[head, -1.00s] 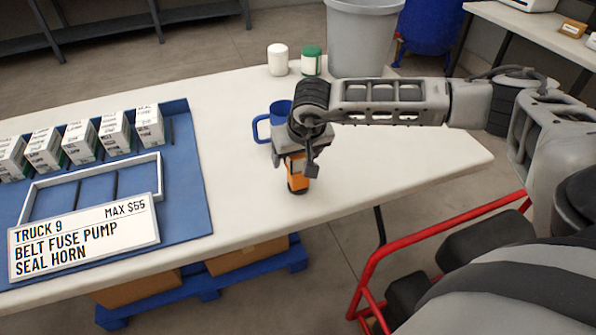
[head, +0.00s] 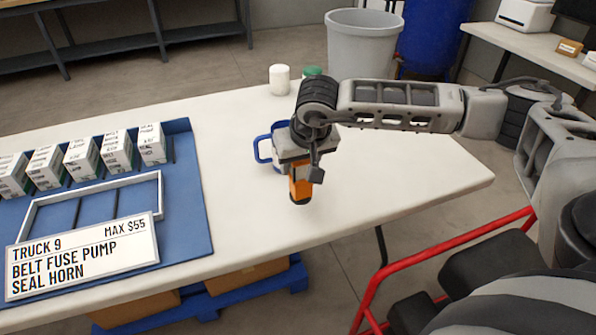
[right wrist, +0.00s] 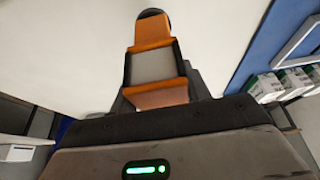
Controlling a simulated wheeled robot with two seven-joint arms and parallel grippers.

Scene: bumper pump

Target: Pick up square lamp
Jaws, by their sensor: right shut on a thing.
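My right gripper (head: 300,171) points down over the white table (head: 400,165) and is shut on the orange and dark lamp (head: 300,190). The lamp's dark rounded end points down; it seems to be slightly above the tabletop, though the gap is hard to judge. In the right wrist view the lamp (right wrist: 153,66) shows its orange body, a grey square panel with a dark frame, and a dark end. Its gripped part is hidden by the gripper. My left gripper is not in view.
A white jar (head: 279,79) and a green-lidded jar (head: 312,71) are at the back. A blue mat (head: 190,200) with several boxes and a sign (head: 82,256) lies left. The table's right side is clear.

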